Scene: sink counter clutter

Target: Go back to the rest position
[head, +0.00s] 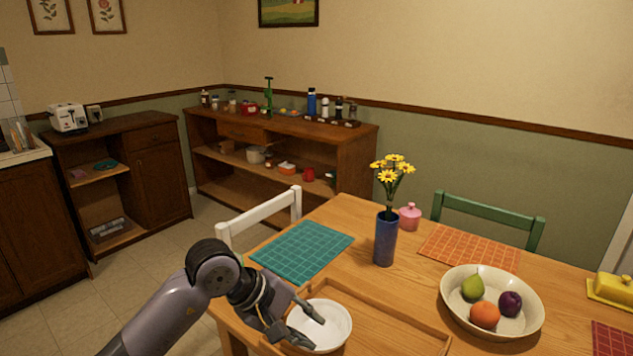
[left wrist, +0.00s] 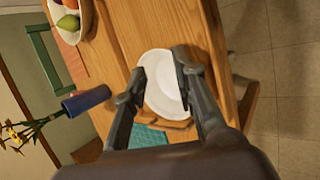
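My left gripper (head: 313,330) reaches in from the lower left over the near end of the wooden table. Its two fingers are spread apart with nothing held between them. A white round dish (head: 338,313) lies beneath and beside the fingertips, at the left end of a wooden tray (head: 400,327). In the left wrist view my left gripper (left wrist: 158,66) is open, and the white dish (left wrist: 160,95) shows between and beyond the fingers. I cannot tell whether a finger touches its rim. My right gripper is in neither view.
A blue vase (head: 385,240) with yellow flowers stands behind the tray. A fruit bowl (head: 536,318) is to the right. A teal placemat (head: 300,250) lies behind the gripper. A white chair (head: 262,215) and a green chair (head: 487,208) stand at the table. Floor (head: 170,270) is clear on the left.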

